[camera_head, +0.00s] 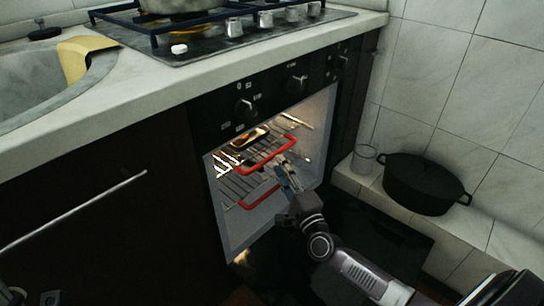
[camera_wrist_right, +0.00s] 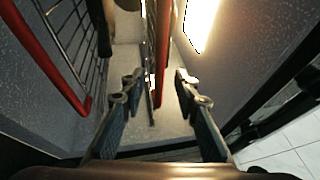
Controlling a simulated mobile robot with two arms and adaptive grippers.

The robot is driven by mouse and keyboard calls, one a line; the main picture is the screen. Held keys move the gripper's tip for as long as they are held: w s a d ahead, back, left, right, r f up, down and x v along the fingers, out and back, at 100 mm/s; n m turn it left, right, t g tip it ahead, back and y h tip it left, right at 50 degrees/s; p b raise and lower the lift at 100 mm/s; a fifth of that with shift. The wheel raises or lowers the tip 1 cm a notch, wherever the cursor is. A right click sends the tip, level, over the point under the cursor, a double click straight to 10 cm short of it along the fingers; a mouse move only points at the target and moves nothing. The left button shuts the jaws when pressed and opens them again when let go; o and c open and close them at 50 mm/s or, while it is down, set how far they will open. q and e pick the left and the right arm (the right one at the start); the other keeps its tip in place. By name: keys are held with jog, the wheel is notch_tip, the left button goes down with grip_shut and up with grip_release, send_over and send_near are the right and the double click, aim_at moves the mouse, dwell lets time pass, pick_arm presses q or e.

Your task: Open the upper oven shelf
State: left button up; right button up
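The oven (camera_head: 222,215) is open, its door lowered. The upper oven shelf (camera_head: 282,148) is a wire rack with a red front bar and a small tray with food on it. A lower rack (camera_head: 246,204) also has a red bar. My right gripper (camera_head: 283,174) is at the oven mouth, close to the right part of the upper bar. In the right wrist view its fingers (camera_wrist_right: 160,97) are apart, with a red bar (camera_wrist_right: 162,45) seen between and beyond them; contact is not clear. Another red bar (camera_wrist_right: 45,60) is at left. A small part of my left gripper (camera_head: 48,297) seems to show.
A counter (camera_head: 160,85) with a sink (camera_head: 40,85) and gas hob is above the oven. A black pot (camera_head: 424,185) and a clear glass (camera_head: 363,158) stand on a ledge at right. The oven's side wall (camera_wrist_right: 240,60) is close beside the right gripper.

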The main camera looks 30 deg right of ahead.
aim_at(273, 155)
jog(key=shift+w+d+r+b, duration=0.1)
jog(key=shift+w+r+b, duration=0.1)
jog(key=shift+w, duration=0.7)
jog(key=shift+w+r+b, duration=0.1)
jog(key=shift+w+b, duration=0.05)
jog(key=shift+w, duration=0.8)
jog(key=shift+w+d+r+b, duration=0.1)
jog(key=shift+w+r+b, duration=0.1)
jog(key=shift+w, duration=0.7)
grip_shut()
